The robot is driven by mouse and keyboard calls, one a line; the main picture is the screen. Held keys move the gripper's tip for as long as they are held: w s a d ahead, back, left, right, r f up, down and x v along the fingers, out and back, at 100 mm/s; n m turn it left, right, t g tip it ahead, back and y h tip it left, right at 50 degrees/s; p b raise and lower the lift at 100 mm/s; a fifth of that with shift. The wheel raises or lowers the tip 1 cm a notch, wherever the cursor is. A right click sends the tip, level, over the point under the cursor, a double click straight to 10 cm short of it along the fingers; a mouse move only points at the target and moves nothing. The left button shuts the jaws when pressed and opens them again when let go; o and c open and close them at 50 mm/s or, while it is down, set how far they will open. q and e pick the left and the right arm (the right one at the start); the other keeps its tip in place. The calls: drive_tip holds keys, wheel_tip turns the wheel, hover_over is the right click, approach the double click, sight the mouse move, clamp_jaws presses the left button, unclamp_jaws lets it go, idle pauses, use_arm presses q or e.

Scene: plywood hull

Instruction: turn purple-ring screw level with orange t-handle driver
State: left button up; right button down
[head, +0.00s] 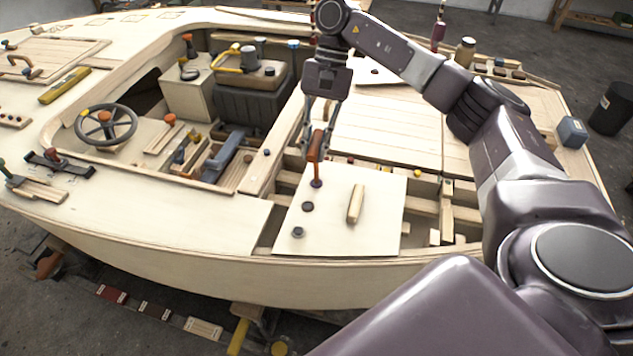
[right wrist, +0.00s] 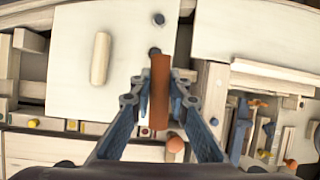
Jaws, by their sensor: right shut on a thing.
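My right gripper (head: 318,140) points down over the pale plywood panel (head: 381,222), its fingers shut on the orange t-handle driver (head: 316,148). In the right wrist view the driver's orange-brown handle (right wrist: 160,92) sits between the fingers (right wrist: 158,95). The driver stands roughly upright, and its shaft runs down to the purple-ring screw (head: 316,184) at the panel's upper left. The tip appears to meet the screw; I cannot tell how well it is seated or how high the screw stands. My left gripper is not in view.
Two dark round fasteners, one nearer (head: 307,207) and one at the panel's front left (head: 298,232), sit on the panel. A wooden bar (head: 355,204) lies to their right. Open framing (head: 430,210) borders the panel on the right. A steering wheel (head: 106,124) stands left.

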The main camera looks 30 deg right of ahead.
drive_tip(key=shift+f+m+t, duration=0.15)
drive_tip(key=shift+m+t, duration=0.15)
drive_tip(key=shift+m, duration=0.4)
drive_tip(key=shift+w+m+t+y+b, duration=0.1)
drive_tip(key=shift+m+t+y+b, duration=0.3)
drive_tip(key=shift+m, duration=0.7)
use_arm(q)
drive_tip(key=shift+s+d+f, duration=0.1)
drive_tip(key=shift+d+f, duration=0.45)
use_arm(e)
drive_tip(key=shift+w+a+m+t, duration=0.1)
drive_tip(key=shift+m+t, duration=0.2)
drive_tip(key=shift+m, duration=0.2)
